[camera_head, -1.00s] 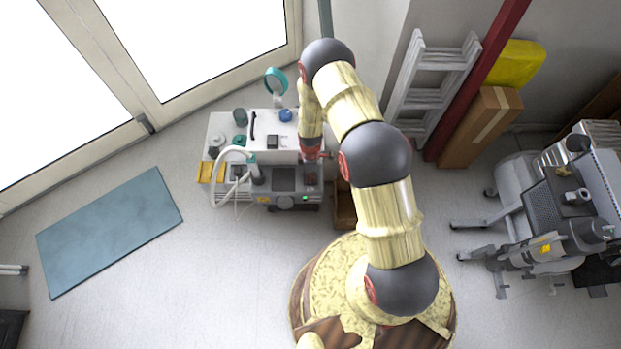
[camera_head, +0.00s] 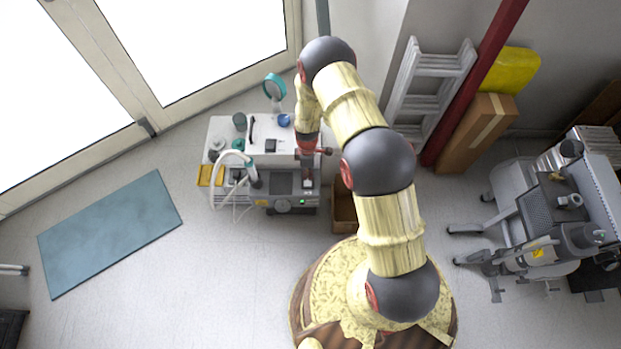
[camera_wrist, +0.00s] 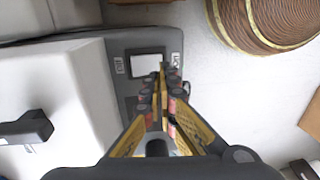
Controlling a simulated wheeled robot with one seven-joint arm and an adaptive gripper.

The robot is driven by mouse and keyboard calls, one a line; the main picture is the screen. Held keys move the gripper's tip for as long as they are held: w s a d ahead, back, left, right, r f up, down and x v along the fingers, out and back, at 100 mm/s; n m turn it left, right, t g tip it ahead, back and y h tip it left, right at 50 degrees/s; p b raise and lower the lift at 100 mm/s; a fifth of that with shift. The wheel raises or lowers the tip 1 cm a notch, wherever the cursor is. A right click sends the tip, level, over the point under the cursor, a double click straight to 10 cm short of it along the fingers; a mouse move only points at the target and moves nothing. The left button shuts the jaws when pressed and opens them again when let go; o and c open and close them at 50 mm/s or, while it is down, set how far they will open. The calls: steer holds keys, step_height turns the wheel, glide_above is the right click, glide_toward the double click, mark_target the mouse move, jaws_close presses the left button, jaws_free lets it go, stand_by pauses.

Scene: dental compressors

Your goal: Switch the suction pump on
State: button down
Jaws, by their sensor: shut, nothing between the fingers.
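The suction pump (camera_head: 228,133), as I take it, is a white-topped machine with a dark grey front panel, left of my arm in the head view. A small green light (camera_head: 302,203) shows on its front. In the wrist view the grey panel (camera_wrist: 128,98) carries a square pale switch (camera_wrist: 147,66) in a dark frame, with a small label on each side. My gripper (camera_head: 307,174) is over the panel's right end. In the wrist view my gripper (camera_wrist: 162,72) is shut and empty, its tips overlapping the switch's right side. I cannot tell whether they touch it.
A pale hose (camera_head: 217,178) loops at the machine's left. An open brown box (camera_head: 344,212) stands on the floor at its right. A blue mat (camera_head: 110,232) lies at left. A ladder (camera_head: 430,80) and cardboard box (camera_head: 478,132) lean at the back right. Floor in front is clear.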

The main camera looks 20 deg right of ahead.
step_height(320, 180, up, 10)
steer(key=s+p, duration=0.1)
steer(key=p, duration=0.1)
steer(key=shift+a+f+p, duration=0.2)
steer(key=shift+f+p, duration=0.05)
steer(key=shift+p, duration=0.05)
steer(key=shift+s, duration=0.1)
steer(key=s+m+g, duration=0.1)
steer(key=s+m, duration=0.3)
steer(key=s, duration=0.1)
step_height(320, 180, up, 29)
steer(key=m, duration=0.9)
glide_above(308, 186)
steer(key=s, duration=1.2)
steer(key=s+r+t, duration=0.4)
steer(key=s+r, duration=0.1)
steer(key=r, duration=0.7)
steer(key=s+d+r+m+t, duration=0.1)
steer(key=s+r+t, duration=0.3)
steer(key=r, duration=0.9)
steer(key=shift+s+d, duration=0.2)
steer(key=shift+s, duration=0.8)
